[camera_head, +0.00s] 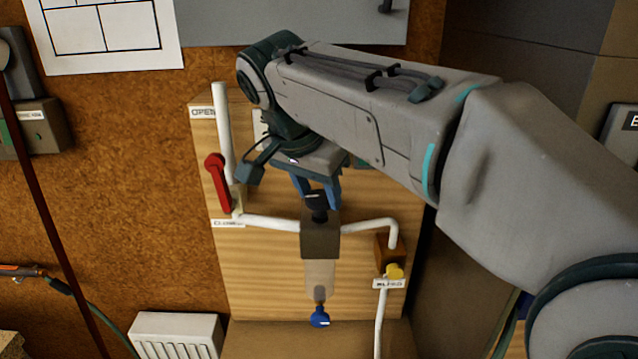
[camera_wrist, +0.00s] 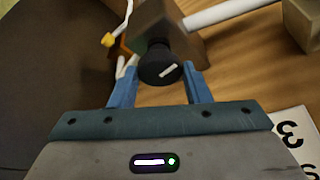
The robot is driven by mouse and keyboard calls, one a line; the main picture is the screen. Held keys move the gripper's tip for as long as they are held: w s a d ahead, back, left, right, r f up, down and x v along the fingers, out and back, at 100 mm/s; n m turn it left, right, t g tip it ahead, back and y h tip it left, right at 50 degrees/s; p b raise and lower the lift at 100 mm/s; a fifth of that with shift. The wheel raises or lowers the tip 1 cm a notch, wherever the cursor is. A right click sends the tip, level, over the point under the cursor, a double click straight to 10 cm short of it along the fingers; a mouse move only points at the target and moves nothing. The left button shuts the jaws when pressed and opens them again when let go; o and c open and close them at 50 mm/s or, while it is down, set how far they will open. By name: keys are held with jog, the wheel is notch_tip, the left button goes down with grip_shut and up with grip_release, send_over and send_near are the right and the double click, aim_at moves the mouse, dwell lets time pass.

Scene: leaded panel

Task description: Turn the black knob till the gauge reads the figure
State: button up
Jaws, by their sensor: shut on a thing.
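The black knob (camera_head: 317,208) sits on top of a dark block with a clear bowl below it, on the light wooden panel (camera_head: 265,280). In the wrist view the knob (camera_wrist: 160,66) shows a white line on its top, tilted up to the right. My gripper (camera_wrist: 161,74) has its two blue fingers on either side of the knob. In the head view my gripper (camera_head: 317,196) reaches down to it. No gauge dial or needle is visible; my arm hides the upper panel.
A red lever (camera_head: 217,182) stands left on a white pipe, between labels for open and closed. A yellow knob (camera_head: 394,271) sits at right above a "BLEED" label. A blue knob (camera_head: 319,317) hangs under the bowl. A dark red bar (camera_head: 45,200) slants at far left.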

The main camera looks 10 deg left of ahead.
jog(key=shift+m, duration=0.7)
jog(key=o, duration=1)
jog(key=shift+c, duration=0.2)
jog(key=p+v, duration=0.1)
jog(key=v, duration=1.2)
jog(key=shift+a+r+p, duration=0.3)
jog(key=shift+a+r, duration=0.05)
jog(key=shift+a, duration=0.05)
